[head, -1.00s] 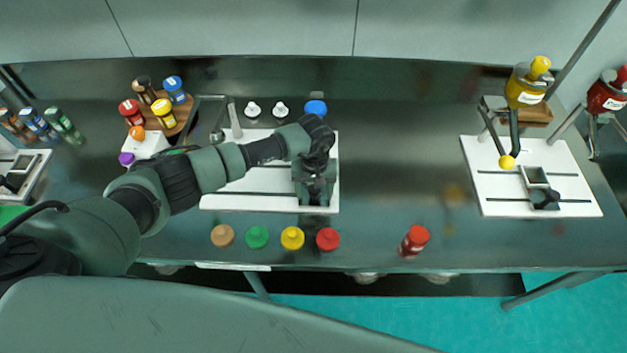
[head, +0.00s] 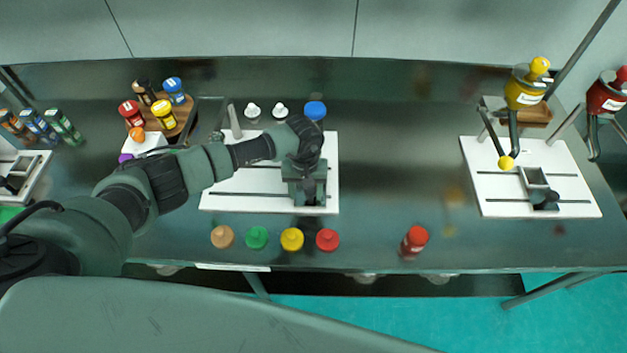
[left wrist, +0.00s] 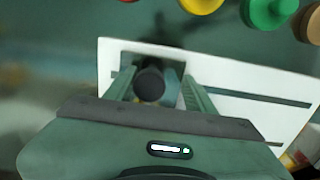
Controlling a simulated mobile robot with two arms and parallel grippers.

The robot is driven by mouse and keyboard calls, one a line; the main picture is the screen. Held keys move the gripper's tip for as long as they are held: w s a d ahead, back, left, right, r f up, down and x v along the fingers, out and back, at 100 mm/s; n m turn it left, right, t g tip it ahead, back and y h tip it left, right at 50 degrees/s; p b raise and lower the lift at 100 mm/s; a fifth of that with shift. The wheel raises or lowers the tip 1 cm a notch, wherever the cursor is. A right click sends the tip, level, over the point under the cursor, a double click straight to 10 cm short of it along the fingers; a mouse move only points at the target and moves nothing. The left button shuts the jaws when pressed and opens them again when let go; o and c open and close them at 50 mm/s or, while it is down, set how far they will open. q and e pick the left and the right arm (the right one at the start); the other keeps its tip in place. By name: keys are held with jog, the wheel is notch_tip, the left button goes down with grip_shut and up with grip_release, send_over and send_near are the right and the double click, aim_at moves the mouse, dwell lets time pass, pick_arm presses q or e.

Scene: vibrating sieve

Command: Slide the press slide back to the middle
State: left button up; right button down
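The press slide (left wrist: 150,54), a grey open frame with a round dark knob (left wrist: 149,86), sits at one end of the white press base. In the head view this is the right end of the base (head: 240,198), and my gripper hides most of the slide. My left gripper (head: 308,190) is over the slide, pointing down. In the left wrist view its two fingers (left wrist: 158,88) stand apart on either side of the knob, with a visible gap on at least one side. My right gripper is not in view.
Tan, green, yellow and red (head: 327,240) round items line the table in front of the base. A red bottle (head: 414,241) stands to the right. White-topped items and a blue cap (head: 315,110) are behind. Another white press base (head: 490,180) is far right.

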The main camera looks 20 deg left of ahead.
pick_arm(q)
jog(key=shift+s+a, duration=0.25)
jog(key=shift+a, duration=0.7)
jog(key=shift+s+a, duration=0.3)
jog(key=shift+a, duration=0.7)
jog(key=shift+s+a, duration=0.25)
jog(key=shift+a, duration=0.7)
jog(key=shift+s+a, duration=0.25)
jog(key=shift+a, duration=0.6)
jog(key=shift+s+a, duration=0.25)
jog(key=shift+a, duration=0.55)
jog(key=shift+s+a, duration=0.25)
jog(key=shift+a, duration=0.6)
jog(key=o, duration=1.1)
notch_tip(320, 180, up, 9)
jog(key=p, duration=0.4)
